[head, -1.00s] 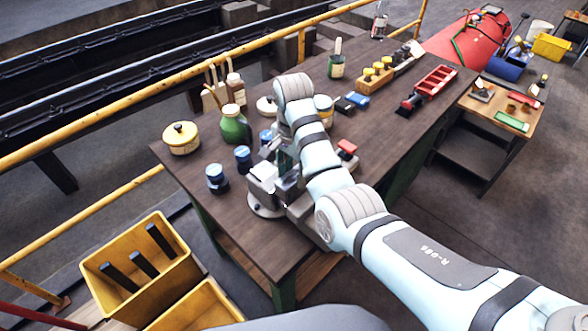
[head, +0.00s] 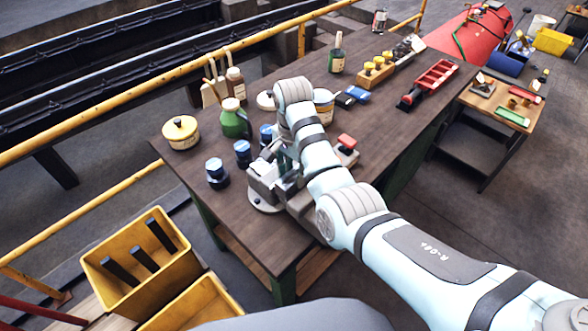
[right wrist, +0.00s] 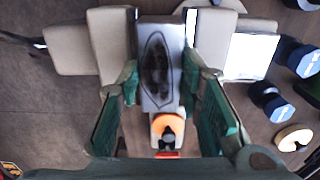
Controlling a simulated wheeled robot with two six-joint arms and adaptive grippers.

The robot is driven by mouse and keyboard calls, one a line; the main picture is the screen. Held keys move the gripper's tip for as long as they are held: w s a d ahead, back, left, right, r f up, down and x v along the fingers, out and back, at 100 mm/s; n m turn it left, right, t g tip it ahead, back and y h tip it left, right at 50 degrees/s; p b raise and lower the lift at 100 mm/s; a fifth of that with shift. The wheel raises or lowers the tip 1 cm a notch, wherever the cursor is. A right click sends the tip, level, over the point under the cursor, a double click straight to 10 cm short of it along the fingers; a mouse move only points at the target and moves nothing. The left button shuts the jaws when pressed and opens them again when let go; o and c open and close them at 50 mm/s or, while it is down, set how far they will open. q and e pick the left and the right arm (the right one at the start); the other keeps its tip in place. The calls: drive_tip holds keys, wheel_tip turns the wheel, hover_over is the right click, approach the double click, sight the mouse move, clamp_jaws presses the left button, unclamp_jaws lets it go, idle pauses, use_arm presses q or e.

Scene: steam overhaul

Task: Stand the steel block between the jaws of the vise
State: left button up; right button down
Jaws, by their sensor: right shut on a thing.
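The vise (head: 262,190) is grey and stands on the near left part of the dark wooden table. My right gripper (head: 284,166) is over it, mostly hidden by my own arm in the head view. In the right wrist view, the green fingers of my right gripper (right wrist: 160,82) are shut on the steel block (right wrist: 157,62), a grey piece with a dark oval mark on its face. The vise jaws show as pale blocks on both sides of it (right wrist: 232,48), with gaps visible. I cannot tell how deep the block sits or whether it touches the vise. My left gripper is not in view.
A yellow pot (head: 181,132) stands at the left edge. Yellow bins (head: 130,270) are on the near left.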

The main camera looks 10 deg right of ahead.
drive_tip(key=shift+f, duration=0.4)
drive_tip(key=c, duration=1.2)
unclamp_jaws()
drive_tip(key=shift+o, duration=0.7)
drive_tip(key=shift+s+f, duration=0.1)
